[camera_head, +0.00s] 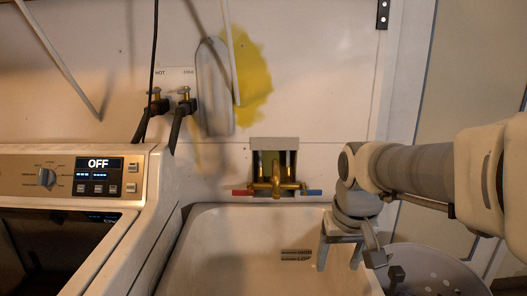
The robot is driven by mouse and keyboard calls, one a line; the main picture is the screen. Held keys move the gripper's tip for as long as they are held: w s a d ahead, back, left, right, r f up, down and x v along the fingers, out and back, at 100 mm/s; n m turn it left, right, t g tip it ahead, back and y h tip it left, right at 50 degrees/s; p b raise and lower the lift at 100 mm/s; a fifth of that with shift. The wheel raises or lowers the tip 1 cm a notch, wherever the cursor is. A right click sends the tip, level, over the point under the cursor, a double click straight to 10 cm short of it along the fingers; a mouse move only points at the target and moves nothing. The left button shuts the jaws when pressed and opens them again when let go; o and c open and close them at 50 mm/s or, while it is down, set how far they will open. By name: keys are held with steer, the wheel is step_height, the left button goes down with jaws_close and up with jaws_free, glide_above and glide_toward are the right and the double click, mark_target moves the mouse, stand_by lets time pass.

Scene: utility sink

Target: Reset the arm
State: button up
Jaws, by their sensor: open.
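My gripper (340,254) hangs at the end of my arm, which reaches in from the right. Its fingers point down over the right part of the white utility sink (225,243). They are spread apart, and I see nothing between them. The brass faucet (275,186), with a red handle on the left and a blue one on the right, is on the wall behind the sink, left of my gripper and apart from it.
A washing machine (150,205) with a panel display reading OFF stands at the left. A round perforated basket (428,270) is at the lower right, partly behind my gripper. Hose valves (184,102) are on the wall. The sink's middle looks clear.

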steer(key=s+r+t, duration=0.2)
steer(key=s+t, duration=0.1)
steer(key=s, duration=1)
step_height(320, 180, up, 16)
steer(key=p, duration=1.6)
steer(key=shift+s+f, duration=0.15)
steer(key=shift+f, duration=0.1)
